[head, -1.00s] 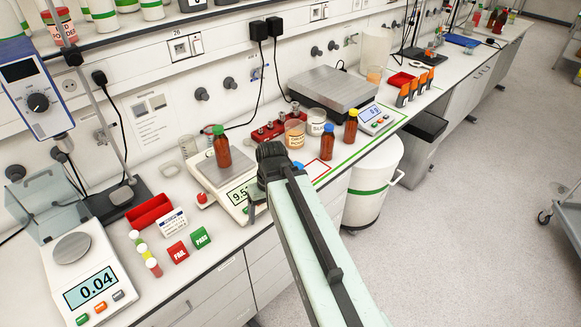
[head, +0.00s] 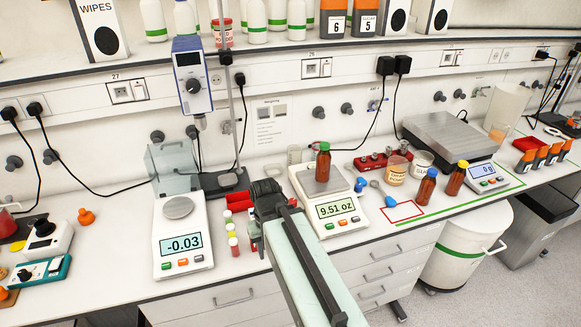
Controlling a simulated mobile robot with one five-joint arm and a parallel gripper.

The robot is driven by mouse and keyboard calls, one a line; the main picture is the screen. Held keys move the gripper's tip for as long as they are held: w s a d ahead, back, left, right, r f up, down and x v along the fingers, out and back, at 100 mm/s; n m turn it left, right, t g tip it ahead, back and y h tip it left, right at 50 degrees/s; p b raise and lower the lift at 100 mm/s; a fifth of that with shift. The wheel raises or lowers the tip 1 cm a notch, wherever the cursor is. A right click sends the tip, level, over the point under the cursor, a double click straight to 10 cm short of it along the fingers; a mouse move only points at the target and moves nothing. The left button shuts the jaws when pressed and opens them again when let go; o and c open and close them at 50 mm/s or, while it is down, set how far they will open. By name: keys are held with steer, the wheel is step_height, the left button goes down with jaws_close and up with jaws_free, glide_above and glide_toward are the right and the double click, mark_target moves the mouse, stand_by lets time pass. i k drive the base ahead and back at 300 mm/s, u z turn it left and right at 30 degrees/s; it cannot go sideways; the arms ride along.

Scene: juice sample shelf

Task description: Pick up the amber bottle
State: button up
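Three amber bottles show in the head view. The green-capped amber bottle (head: 323,165) stands upright on the pan of a white scale (head: 341,212) reading 9.51 oz. The blue-capped amber bottle (head: 427,188) and the yellow-capped amber bottle (head: 455,180) stand upright on the bench to the right, next to a red-outlined square. My gripper (head: 264,190) is at the end of my pale arm, left of the scale and apart from all three bottles. Its fingers are dark and seen from behind, so their opening is unclear.
A second balance (head: 182,240) reading -0.03 stands left of my gripper, with small colored-cap vials (head: 231,232) between. A blue scoop (head: 383,197) lies near the red-outlined square (head: 403,211). Jars (head: 396,170) and a large grey scale (head: 447,137) stand behind the bottles.

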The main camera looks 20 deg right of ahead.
mark_target(323, 161)
steer(key=u, duration=2.95)
steer(key=k, duration=1.8)
steer(key=z, duration=0.8)
steer(key=i, duration=1)
